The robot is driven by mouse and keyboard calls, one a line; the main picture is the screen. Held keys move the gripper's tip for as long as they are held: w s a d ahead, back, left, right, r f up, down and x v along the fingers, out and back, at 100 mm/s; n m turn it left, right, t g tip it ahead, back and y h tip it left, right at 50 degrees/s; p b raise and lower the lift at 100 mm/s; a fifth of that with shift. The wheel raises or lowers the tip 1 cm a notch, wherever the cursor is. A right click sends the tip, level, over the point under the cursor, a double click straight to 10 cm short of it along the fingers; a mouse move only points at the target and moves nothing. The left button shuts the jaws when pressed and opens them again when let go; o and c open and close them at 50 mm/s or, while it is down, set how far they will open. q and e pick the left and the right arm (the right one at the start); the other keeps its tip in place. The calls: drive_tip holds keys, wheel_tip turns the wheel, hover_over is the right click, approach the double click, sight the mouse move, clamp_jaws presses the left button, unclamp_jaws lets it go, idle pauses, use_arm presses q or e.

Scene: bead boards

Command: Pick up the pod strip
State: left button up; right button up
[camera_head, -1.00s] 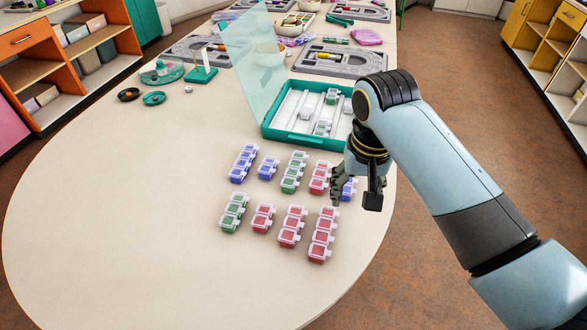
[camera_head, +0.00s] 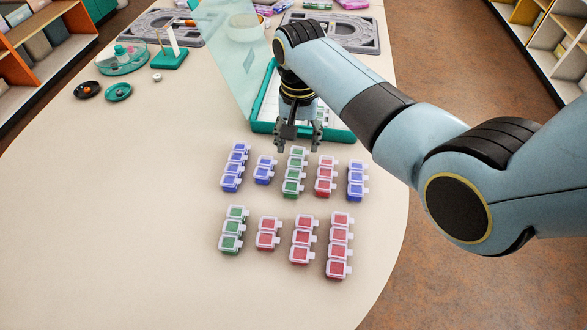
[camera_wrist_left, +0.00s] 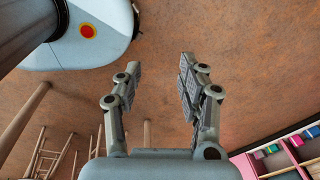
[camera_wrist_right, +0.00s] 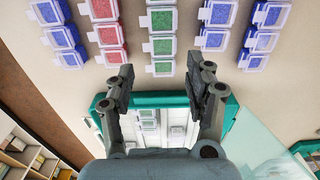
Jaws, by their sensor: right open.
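Several pod strips with clear lids lie in two rows on the table. The back row holds a blue strip (camera_head: 235,168), a short blue strip (camera_head: 264,170), a green strip (camera_head: 294,172), a red strip (camera_head: 325,176) and another blue strip (camera_head: 356,181). The front row holds a green strip (camera_head: 232,230) and red strips of differing lengths, the longest (camera_head: 339,246) at right. My right gripper (camera_head: 300,146) is open and empty, just behind the green back-row strip; this strip also shows ahead of the fingers in the right wrist view (camera_wrist_right: 162,45). My left gripper (camera_wrist_left: 157,75) is open and empty over the floor.
A teal case (camera_head: 262,127) with a raised clear lid (camera_head: 233,62) stands behind the strips, partly hidden by my right arm. Small teal and black dishes (camera_head: 118,92) and a stand (camera_head: 170,58) sit at back left. The table's left and front are clear.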

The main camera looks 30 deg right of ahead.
sight(298, 162)
drive_tip(key=shift+f, duration=0.35)
drive_tip(key=f, duration=0.5)
drive_tip(key=shift+s+a, duration=0.15)
drive_tip(key=shift+s, duration=0.2)
drive_tip(key=c, duration=0.8)
use_arm(q)
drive_tip(key=shift+w+f, duration=0.25)
drive_tip(key=shift+w, duration=0.5)
use_arm(e)
drive_tip(key=shift+c, duration=0.9)
